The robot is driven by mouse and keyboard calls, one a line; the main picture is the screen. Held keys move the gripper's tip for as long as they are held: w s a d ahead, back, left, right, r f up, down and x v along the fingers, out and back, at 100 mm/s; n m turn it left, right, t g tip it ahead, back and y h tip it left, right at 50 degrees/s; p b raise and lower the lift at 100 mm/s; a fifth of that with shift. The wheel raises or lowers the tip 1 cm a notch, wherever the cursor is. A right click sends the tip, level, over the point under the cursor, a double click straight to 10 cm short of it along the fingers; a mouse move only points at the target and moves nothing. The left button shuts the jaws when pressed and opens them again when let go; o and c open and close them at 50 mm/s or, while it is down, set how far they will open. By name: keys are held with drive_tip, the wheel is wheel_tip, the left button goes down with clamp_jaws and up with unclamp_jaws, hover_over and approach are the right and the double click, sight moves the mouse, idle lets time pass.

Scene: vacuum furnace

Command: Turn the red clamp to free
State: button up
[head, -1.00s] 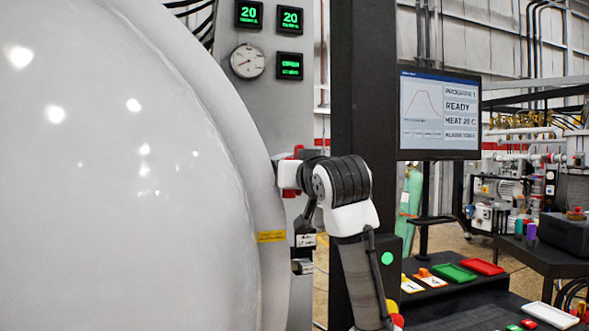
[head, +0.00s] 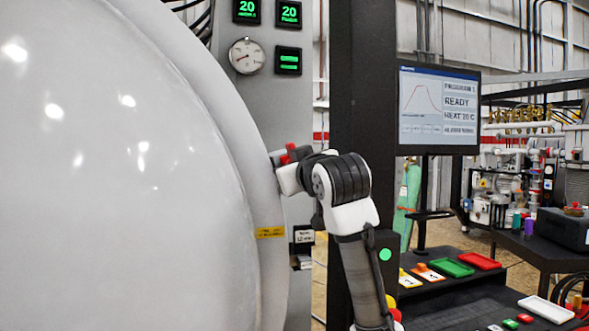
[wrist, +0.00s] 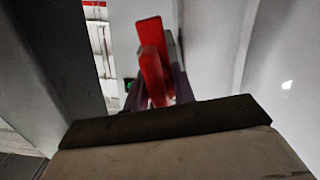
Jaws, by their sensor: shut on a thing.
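The red clamp (head: 290,148) sits at the right rim of the large white furnace door (head: 150,190), against the grey panel. Only a small red part of it shows in the head view above my gripper (head: 284,172). In the wrist view the red clamp handle (wrist: 152,65) stands up just beyond my gripper's dark edge, tilted a little. My gripper is at the clamp and shut on it. The fingertips and the clamp's lower part are mostly hidden by my own wrist.
A grey panel with green displays (head: 289,60) and a dial gauge (head: 247,56) rises behind the clamp. A dark post (head: 360,90) and a monitor (head: 438,108) stand to the right. A black console (head: 470,290) with coloured trays is at lower right.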

drive_tip(key=o, duration=0.7)
drive_tip(key=b+v, duration=0.4)
drive_tip(key=v, duration=1)
drive_tip(key=shift+b, duration=0.35)
